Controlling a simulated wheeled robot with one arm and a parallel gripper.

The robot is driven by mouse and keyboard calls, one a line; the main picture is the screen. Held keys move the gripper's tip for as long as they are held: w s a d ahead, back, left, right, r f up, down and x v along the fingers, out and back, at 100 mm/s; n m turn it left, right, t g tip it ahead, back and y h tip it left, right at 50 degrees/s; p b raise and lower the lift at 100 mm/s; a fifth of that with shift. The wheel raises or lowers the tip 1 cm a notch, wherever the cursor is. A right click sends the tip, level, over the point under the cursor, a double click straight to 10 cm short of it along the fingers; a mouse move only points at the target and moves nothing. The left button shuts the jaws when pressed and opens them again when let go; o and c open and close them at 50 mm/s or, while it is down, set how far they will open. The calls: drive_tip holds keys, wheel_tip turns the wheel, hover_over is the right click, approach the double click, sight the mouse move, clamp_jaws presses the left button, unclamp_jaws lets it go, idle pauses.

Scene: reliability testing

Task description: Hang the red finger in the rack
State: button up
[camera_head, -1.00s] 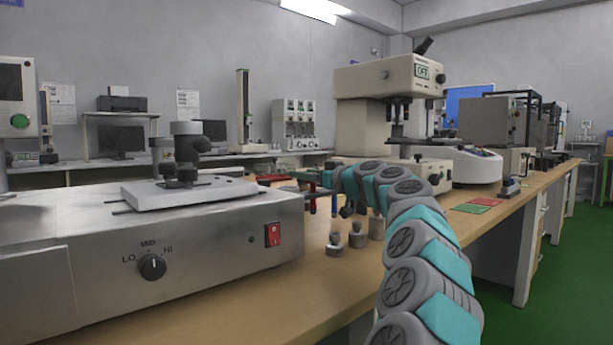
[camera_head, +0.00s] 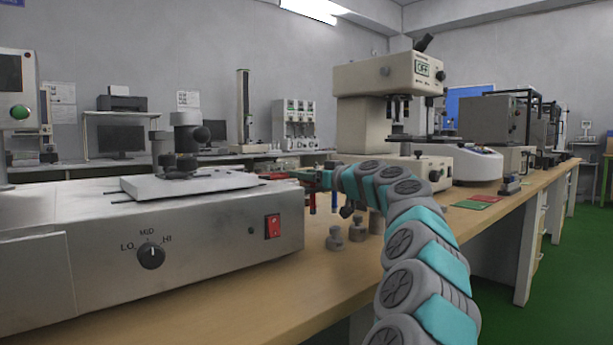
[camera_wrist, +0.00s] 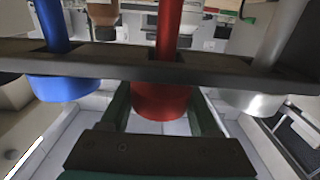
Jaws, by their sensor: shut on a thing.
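The red finger (camera_wrist: 168,35) is upright in the middle of the wrist view, its wide end low between the two jaws of my gripper (camera_wrist: 161,108). My gripper is shut on it. The dark bar of the rack (camera_wrist: 110,58) crosses the view, and the red finger stands at its middle slot. A blue finger (camera_wrist: 52,25) is in the left slot and a grey metal finger (camera_wrist: 285,35) in the right slot. How fully the red finger sits in its slot is unclear. In the head view my gripper (camera_head: 316,180) is small, with red and blue hanging parts beside it.
A large metal box with a dial and red switch (camera_head: 272,227) stands left of my arm. Small metal weights (camera_head: 335,239) stand on the wooden bench (camera_head: 335,285) in front. A cream microscope-like machine (camera_head: 388,78) is behind.

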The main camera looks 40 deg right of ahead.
drive_tip(key=o, duration=1.5)
drive_tip(key=shift+o, duration=0.2)
drive_tip(key=shift+s, duration=0.1)
drive_tip(key=shift+s+d+f+b, duration=0.1)
drive_tip(key=shift+s+b, duration=0.65)
drive_tip(key=shift+s, duration=1.35)
drive_tip(key=shift+s+d, duration=0.15)
drive_tip(key=shift+s, duration=1.15)
drive_tip(key=shift+s, duration=0.1)
